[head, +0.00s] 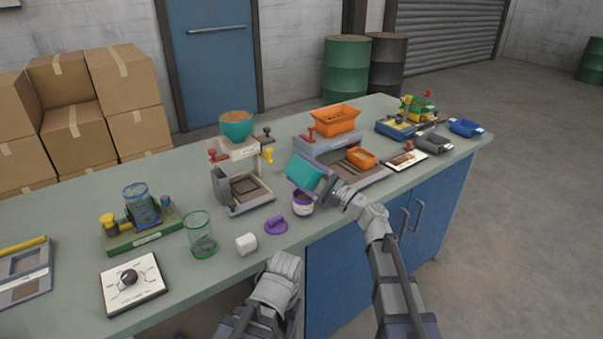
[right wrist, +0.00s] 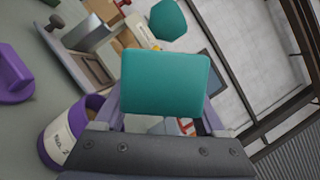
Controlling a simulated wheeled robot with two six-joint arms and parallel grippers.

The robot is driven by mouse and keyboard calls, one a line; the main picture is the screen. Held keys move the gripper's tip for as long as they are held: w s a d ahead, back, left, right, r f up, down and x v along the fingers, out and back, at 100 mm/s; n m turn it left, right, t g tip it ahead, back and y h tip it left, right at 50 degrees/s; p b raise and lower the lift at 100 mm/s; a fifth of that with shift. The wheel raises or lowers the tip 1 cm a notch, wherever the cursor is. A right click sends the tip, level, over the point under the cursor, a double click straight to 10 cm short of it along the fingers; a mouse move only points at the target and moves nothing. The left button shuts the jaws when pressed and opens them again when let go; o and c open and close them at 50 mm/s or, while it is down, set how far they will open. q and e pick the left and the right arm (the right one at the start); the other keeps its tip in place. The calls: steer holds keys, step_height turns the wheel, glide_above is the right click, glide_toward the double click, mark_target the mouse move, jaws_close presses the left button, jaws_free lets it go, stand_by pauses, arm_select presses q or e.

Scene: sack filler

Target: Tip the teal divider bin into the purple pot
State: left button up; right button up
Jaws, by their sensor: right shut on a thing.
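The teal divider bin (head: 305,172) is held tilted in my right gripper (head: 325,186), above and just behind the purple pot. The bin also shows large in the right wrist view (right wrist: 165,82), with its flat teal side toward the camera. Its inside is hidden. The purple pot (head: 302,205) stands upright on the bench, with a white label and a brownish inside. In the right wrist view the pot (right wrist: 58,145) is partly hidden by my gripper. A purple lid (head: 276,226) lies on the bench beside it. My left wrist shows low in the head view, but its fingers do not.
An orange hopper (head: 335,119) and an orange tray (head: 361,158) are behind and right. A white cup (head: 246,244) and a glass jar (head: 201,236) stand left of the lid.

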mark_target(302, 160)
stand_by(0.4)
step_height(302, 160, up, 3)
steer(key=n+g+p, duration=0.2)
steer(key=n+p, duration=0.2)
steer(key=p, duration=0.2)
steer(key=shift+r+n, duration=0.1)
steer(key=shift+n, duration=0.3)
steer(key=shift+n+h+p, duration=0.4)
steer(key=shift+n+p, duration=0.1)
steer(key=shift+n, duration=0.2)
